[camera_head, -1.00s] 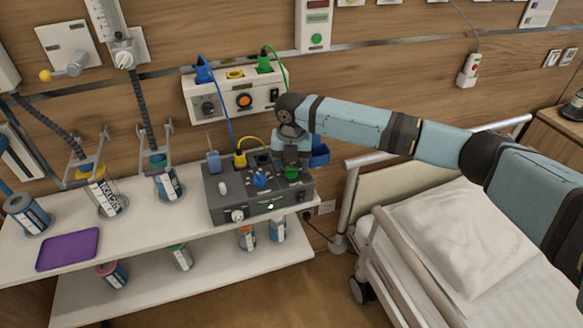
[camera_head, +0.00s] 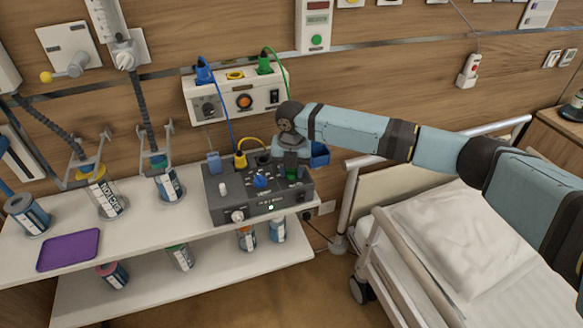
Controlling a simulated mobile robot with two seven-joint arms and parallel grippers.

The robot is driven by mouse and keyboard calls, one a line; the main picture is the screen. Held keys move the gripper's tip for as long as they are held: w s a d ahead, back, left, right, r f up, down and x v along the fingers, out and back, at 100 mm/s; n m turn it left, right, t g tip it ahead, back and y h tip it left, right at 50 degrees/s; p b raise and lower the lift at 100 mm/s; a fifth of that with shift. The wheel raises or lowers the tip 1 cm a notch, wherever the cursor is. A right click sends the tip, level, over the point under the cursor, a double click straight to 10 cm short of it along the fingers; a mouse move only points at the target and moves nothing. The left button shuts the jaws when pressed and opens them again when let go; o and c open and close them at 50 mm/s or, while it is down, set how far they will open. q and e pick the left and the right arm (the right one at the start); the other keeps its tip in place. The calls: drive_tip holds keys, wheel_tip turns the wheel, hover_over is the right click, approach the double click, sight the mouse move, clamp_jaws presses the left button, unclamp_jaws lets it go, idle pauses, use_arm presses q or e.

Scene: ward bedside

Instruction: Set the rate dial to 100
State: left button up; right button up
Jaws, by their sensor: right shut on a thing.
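A dark grey control box (camera_head: 222,206) stands on the white upper shelf. On its top are a white knob (camera_head: 222,188), a blue knob (camera_head: 260,181) and a green knob (camera_head: 292,174) at the right. Labels and scale marks are too small to read, so I cannot tell which is the rate dial or its setting. My right gripper (camera_head: 290,168) reaches down from above and is shut on the green knob, partly hiding it. My left gripper is not in view.
Blue and yellow plugs with cables stand at the box's back edge, and a blue bin (camera_head: 320,154) is just right of the gripper. A wall unit (camera_head: 233,101) hangs above. A purple tray (camera_head: 68,250) lies on the shelf at left. A bed (camera_head: 450,240) stands at right.

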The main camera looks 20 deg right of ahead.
drive_tip(key=m+p, duration=0.1)
drive_tip(key=p, duration=0.1)
drive_tip(key=m+p, duration=0.2)
drive_tip(key=shift+r+p, duration=0.3)
drive_tip(key=shift+r, duration=0.05)
drive_tip(key=m+p, duration=0.7)
drive_tip(key=shift+f+p, duration=0.1)
drive_tip(key=shift+p, duration=0.2)
drive_tip(key=m+p, duration=0.2)
drive_tip(key=m, duration=0.1)
drive_tip(key=m+p, duration=0.3)
drive_tip(key=m, duration=0.1)
drive_tip(key=shift+f, duration=0.15)
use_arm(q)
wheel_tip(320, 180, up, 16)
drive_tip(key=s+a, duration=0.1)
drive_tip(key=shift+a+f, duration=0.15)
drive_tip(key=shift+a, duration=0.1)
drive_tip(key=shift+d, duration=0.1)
use_arm(e)
drive_tip(key=shift+m, duration=0.3)
drive_tip(key=o, duration=0.9)
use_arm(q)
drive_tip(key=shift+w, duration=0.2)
